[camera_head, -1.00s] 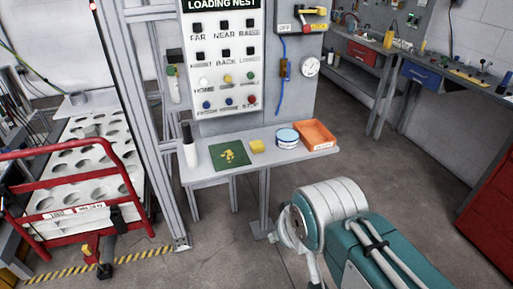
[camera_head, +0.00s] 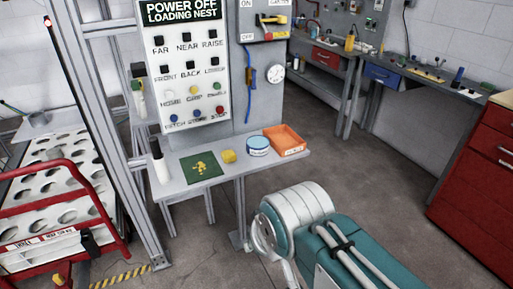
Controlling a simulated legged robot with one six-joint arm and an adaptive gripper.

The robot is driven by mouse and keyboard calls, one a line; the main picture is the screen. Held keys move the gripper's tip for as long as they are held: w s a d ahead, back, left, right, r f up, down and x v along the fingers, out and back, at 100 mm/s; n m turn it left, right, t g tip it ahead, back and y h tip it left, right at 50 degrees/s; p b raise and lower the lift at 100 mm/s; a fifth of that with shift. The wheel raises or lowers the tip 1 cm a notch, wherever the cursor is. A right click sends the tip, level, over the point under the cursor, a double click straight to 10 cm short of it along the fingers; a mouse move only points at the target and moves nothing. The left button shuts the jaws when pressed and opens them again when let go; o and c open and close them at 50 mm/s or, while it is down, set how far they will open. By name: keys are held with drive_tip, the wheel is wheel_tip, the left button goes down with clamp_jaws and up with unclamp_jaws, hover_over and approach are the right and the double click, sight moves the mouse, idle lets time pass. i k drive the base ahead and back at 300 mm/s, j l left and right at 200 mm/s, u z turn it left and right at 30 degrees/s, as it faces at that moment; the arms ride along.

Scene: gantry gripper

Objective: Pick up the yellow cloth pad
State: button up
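The yellow cloth pad (camera_head: 228,156) is a small yellow block on the grey shelf (camera_head: 222,180) below the control panel. It lies between a green mat (camera_head: 201,167) with yellow bits on it and a round blue-and-white tin (camera_head: 258,146). My arm, white and teal, shows at the lower right, in front of and below the shelf. The gripper at its end is not visible. Nothing touches the pad except the shelf under it.
An orange tray (camera_head: 285,141) sits at the shelf's right end. A white bottle with a dark top (camera_head: 160,163) stands at its left end. A red-railed cart (camera_head: 62,205) is at the left. Red drawers (camera_head: 480,175) stand at the right. Floor between is clear.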

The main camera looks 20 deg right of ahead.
sight(229, 156)
drive_tip(key=i+l, duration=0.2)
drive_tip(key=i, duration=0.25)
drive_tip(key=i+l, duration=0.25)
drive_tip(key=i, duration=0.25)
drive_tip(key=i+l, duration=0.2)
drive_tip(key=i, duration=0.25)
